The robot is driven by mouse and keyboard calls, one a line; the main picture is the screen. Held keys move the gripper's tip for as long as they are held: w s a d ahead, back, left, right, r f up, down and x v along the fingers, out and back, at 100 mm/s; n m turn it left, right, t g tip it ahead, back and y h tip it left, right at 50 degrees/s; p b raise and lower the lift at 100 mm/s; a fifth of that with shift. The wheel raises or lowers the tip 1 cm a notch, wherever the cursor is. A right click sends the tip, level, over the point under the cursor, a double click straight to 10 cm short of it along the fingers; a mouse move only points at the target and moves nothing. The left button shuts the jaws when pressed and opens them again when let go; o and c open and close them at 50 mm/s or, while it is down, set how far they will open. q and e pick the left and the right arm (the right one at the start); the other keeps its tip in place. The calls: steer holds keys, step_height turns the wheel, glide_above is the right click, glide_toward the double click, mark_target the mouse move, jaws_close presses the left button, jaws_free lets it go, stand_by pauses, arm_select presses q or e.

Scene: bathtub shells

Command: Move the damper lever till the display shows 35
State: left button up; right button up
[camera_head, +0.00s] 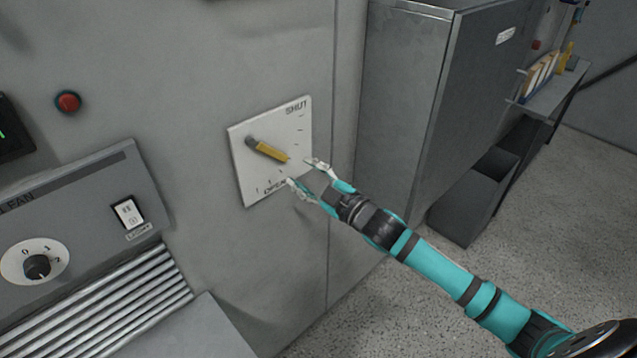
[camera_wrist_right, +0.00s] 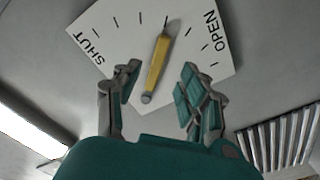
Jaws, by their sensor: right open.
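The damper lever (camera_head: 268,151) is a yellow bar on a grey pivot, mounted on a white square plate (camera_head: 300,122) marked SHUT at the top and OPEN at the bottom. It points to the lower right in the head view. My right gripper (camera_head: 301,172) is open, just right of and below the lever's tip. In the right wrist view the lever (camera_wrist_right: 157,62) lies between the two spread fingers (camera_wrist_right: 158,88); contact cannot be told. A dark display (camera_head: 12,128) with a green character is cut off at the left edge; its reading cannot be read. My left gripper is not in view.
A red button (camera_head: 68,102) is on the wall. A grey panel with a dial (camera_head: 37,266), a switch (camera_head: 129,213) and a ribbed grille (camera_head: 110,305) is at lower left. A tall grey cabinet (camera_head: 403,90) stands right of the plate.

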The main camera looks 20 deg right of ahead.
steer(key=shift+v, duration=2.25)
steer(key=d+f+m+g+h+b, duration=0.1)
steer(key=d+f+m+h, duration=0.15)
steer(key=f, duration=0.75)
steer(key=d+f+m+g+h+b, duration=0.1)
steer(key=d+f+m+g+h, duration=0.15)
steer(key=f, duration=0.75)
steer(key=s+d+f+m+g, duration=0.1)
steer(key=s+f, duration=0.3)
steer(key=f, duration=0.3)
steer(key=s+d+f+g+h+b, duration=0.1)
steer(key=s+f, duration=0.3)
steer(key=f, duration=0.4)
steer(key=s+d+f+m+g, duration=0.1)
steer(key=s+f+g, duration=0.1)
steer(key=s+f, duration=0.35)
steer(key=s+a+f+m+g+b, duration=0.25)
steer(key=s+f+g, duration=0.25)
steer(key=s+f, duration=1.3)
steer(key=s+a+f+g, duration=0.1)
steer(key=s+a+f, duration=0.1)
steer(key=s, duration=0.6)
steer(key=s+a+f+g, duration=0.2)
steer(key=s+f, duration=0.3)
steer(key=s, duration=0.4)
steer(key=shift+s+a+f+m, duration=0.25)
steer(key=shift+a+m, duration=0.1)
steer(key=shift+a, duration=0.25)
steer(key=shift+g, duration=0.25)
